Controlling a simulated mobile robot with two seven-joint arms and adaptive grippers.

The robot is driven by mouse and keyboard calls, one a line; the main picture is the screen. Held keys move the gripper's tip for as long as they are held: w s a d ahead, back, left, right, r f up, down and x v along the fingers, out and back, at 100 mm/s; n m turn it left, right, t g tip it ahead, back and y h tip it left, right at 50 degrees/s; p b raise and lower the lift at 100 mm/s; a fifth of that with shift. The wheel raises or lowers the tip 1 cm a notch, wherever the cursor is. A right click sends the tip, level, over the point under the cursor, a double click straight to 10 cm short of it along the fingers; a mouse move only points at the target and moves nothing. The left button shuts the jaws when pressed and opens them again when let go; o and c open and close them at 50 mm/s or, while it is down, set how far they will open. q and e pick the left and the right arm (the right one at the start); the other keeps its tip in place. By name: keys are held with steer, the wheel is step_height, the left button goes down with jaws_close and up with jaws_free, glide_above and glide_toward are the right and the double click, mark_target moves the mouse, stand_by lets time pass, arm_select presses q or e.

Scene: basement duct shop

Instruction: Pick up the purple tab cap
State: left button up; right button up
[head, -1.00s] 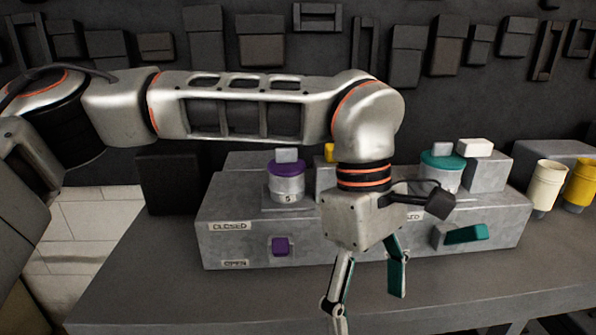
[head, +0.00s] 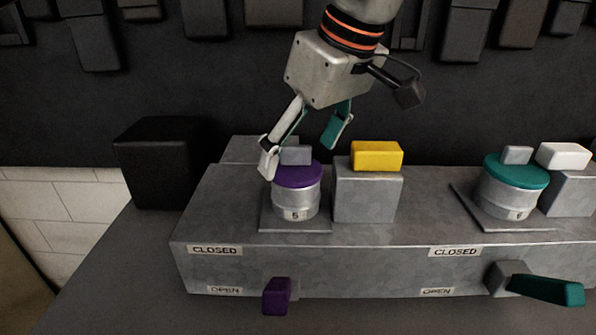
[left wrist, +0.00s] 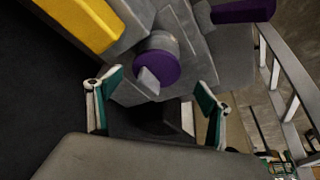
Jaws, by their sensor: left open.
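The purple cap (head: 298,174) is a flat disc with a grey tab (head: 295,155) standing on top. It sits on a grey metal can on a plate of the grey bench unit. My left gripper (head: 302,150) is open and empty, its fingers pointing down near the cap and tab. One finger overlaps the left edge of the cap in the head view; I cannot tell whether it touches. In the left wrist view, the purple cap (left wrist: 166,64) and its tab (left wrist: 149,82) lie ahead, between the two spread fingertips. My right gripper is not in view.
A yellow block (head: 376,155) on a grey block stands just right of the can. A teal-capped can (head: 517,171) and a white block (head: 564,156) are farther right. A purple handle (head: 277,295) and a teal handle (head: 545,290) stick out in front. A black box (head: 160,163) stands left.

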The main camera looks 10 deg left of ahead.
mark_target(297, 169)
arm_select(q)
steer(key=x, duration=0.2)
steer(key=b+x, duration=0.1)
steer(key=x, duration=0.3)
steer(key=shift+w+d+f+b, duration=0.2)
steer(key=shift+w+b, duration=0.1)
steer(key=shift+s+r, duration=0.1)
steer(key=shift+r, duration=0.05)
steer(key=shift+c, duration=0.3)
steer(key=c, duration=1.2)
